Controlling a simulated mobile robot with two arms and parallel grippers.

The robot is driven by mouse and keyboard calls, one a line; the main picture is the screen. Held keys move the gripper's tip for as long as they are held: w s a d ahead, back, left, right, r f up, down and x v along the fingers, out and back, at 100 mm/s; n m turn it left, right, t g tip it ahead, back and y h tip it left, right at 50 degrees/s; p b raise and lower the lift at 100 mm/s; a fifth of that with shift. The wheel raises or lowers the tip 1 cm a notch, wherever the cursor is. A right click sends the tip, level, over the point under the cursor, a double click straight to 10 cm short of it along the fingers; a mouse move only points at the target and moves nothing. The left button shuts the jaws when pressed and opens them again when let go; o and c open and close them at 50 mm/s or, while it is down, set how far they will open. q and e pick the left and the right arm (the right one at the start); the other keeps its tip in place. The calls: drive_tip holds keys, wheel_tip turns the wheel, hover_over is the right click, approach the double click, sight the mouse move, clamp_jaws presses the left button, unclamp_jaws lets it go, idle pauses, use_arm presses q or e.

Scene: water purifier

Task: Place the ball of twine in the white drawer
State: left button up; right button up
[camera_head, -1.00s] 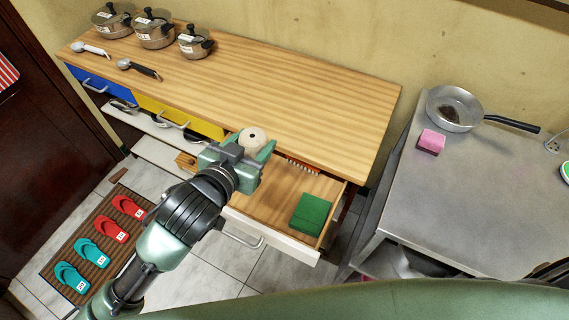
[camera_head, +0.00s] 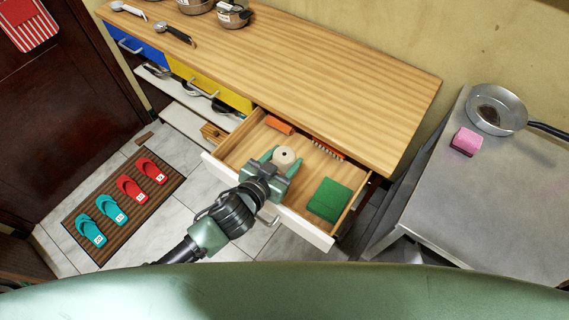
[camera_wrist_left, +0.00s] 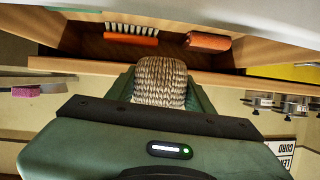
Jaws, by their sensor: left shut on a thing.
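The white drawer (camera_head: 318,236) is pulled open under the wooden counter, with its white front toward me. My left gripper (camera_head: 284,160) is shut on the ball of twine (camera_head: 285,154), a pale roll with a dark centre. In the head view it appears over the open drawer; its exact height above the drawer floor is hard to tell. In the left wrist view the braided twine (camera_wrist_left: 160,80) sits between the green fingers, with the drawer's inside beyond it. My right gripper is not in view.
The drawer holds a green block (camera_head: 329,199) at right, an orange roll (camera_head: 279,125) and an orange brush (camera_head: 327,149) at the back. The wooden counter (camera_head: 300,80) overhangs the drawer's back. A metal table (camera_head: 480,200) stands to the right.

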sight(285, 166)
use_arm(q)
drive_tip(key=shift+f, duration=1.45)
drive_tip(key=shift+f+b, duration=0.55)
drive_tip(key=shift+f, duration=0.05)
drive_tip(key=o, duration=1.4)
drive_tip(key=shift+c, duration=0.2)
drive_tip(key=shift+r, duration=0.15)
drive_tip(key=r+v, duration=0.1)
drive_tip(key=v, duration=1.1)
